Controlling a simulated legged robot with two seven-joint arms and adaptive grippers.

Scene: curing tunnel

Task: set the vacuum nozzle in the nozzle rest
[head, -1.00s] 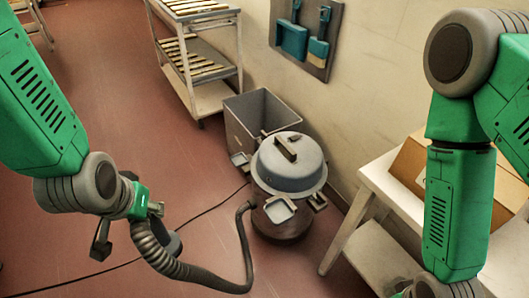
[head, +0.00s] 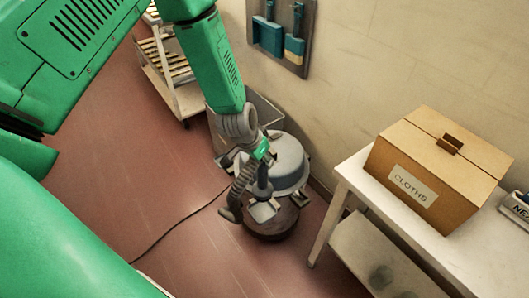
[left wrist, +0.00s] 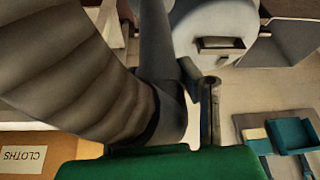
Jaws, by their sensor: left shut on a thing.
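My left gripper (head: 265,157) is shut on the vacuum nozzle (head: 262,180), beside the vacuum's round grey lid (head: 287,165). The dark nozzle points down, with its lower end over or at the pale square nozzle rest (head: 263,212) on the vacuum's front. I cannot tell whether they touch. The ribbed hose (head: 240,184) bends down beside the nozzle. In the left wrist view the hose (left wrist: 75,70) fills the left, a gripper finger (left wrist: 208,115) shows near the middle, and the lid (left wrist: 215,22) is at the top. My right gripper is out of view.
A grey bin (head: 262,108) stands behind the vacuum, partly hidden by my left arm. A white table (head: 365,190) with a cloths box (head: 440,170) stands at right. A rack (head: 180,95) is at the back.

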